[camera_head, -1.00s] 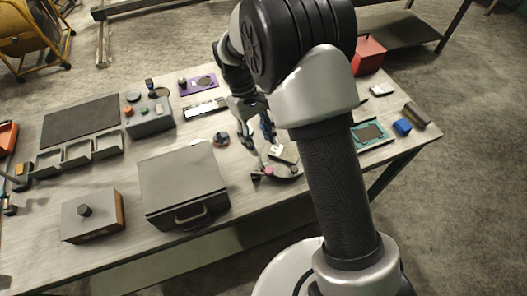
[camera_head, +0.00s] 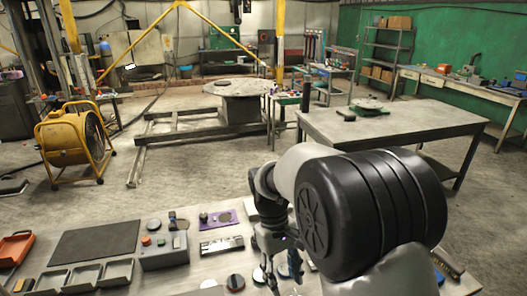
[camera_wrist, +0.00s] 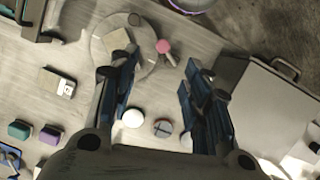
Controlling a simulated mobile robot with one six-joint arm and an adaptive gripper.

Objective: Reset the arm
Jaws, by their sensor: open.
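My gripper (camera_head: 278,262) hangs over the near workbench (camera_head: 205,272) in the head view, with my dark arm link covering much of the bench's right side. In the wrist view, my gripper (camera_wrist: 160,75) has its two blue-grey fingers spread apart, with nothing between them. Below and between the fingers, the wrist view shows the bench top, a white disc (camera_wrist: 133,118) and a grey-and-red disc (camera_wrist: 162,127). The height of the fingertips above the bench is hard to tell.
A round plate (camera_wrist: 104,38) with a pink-knobbed piece (camera_wrist: 163,47) lies past the left finger. A lidded grey case (camera_wrist: 275,105) is on the right. A second table (camera_head: 400,125) stands beyond my arm, and a yellow fan (camera_head: 72,145) stands on the floor at left.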

